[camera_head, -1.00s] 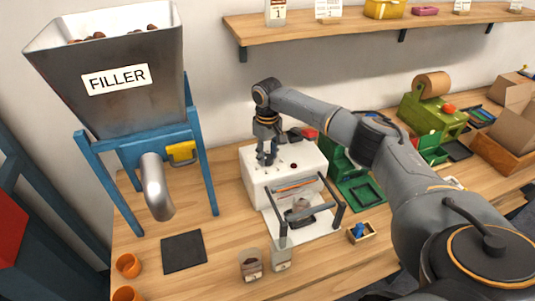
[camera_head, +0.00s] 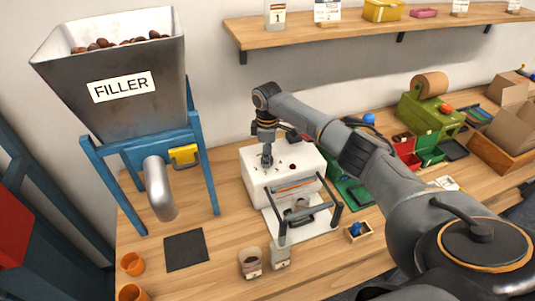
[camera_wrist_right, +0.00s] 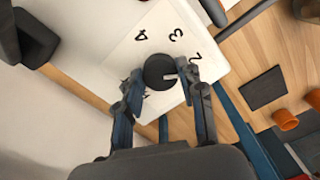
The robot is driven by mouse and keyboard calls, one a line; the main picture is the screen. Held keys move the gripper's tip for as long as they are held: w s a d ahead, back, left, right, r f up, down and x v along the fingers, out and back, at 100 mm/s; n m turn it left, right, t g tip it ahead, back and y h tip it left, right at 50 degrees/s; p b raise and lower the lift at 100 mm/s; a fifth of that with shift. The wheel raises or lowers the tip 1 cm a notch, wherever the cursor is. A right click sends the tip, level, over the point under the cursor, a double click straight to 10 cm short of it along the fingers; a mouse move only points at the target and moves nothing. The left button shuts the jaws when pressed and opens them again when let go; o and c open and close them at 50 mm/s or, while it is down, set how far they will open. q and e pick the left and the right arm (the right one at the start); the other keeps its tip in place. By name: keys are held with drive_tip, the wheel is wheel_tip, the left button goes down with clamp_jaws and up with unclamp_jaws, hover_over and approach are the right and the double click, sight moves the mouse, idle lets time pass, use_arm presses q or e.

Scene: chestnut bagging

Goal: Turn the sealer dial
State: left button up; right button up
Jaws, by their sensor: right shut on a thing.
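The sealer (camera_head: 257,178) is a white box in the middle of the bench, with a black bar frame (camera_head: 310,222) at its front. In the right wrist view its white top (camera_wrist_right: 118,68) carries the numbers 4, 3 and 2, and a partly hidden mark. The dial (camera_wrist_right: 158,70) is a round black knob with a light pointer mark on the side towards the 2. My right gripper (camera_head: 267,162) points down over the sealer's top. Its two fingers (camera_wrist_right: 160,88) stand on either side of the dial and are shut on it. My left gripper is out of view.
The filler hopper (camera_head: 120,110) on a blue stand is at the left. A dark mat (camera_head: 186,250), orange cups (camera_head: 132,264) and two small bags (camera_head: 251,264) lie in front. Coloured boxes (camera_head: 430,118) stand at the right. A shelf (camera_head: 330,33) hangs behind.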

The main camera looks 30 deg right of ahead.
drive_tip(key=shift+n, duration=0.6)
drive_tip(key=o, duration=1.2)
drive_tip(key=shift+c, duration=0.2)
wheel_tip(320, 180, up, 12)
drive_tip(key=shift+a, duration=0.1)
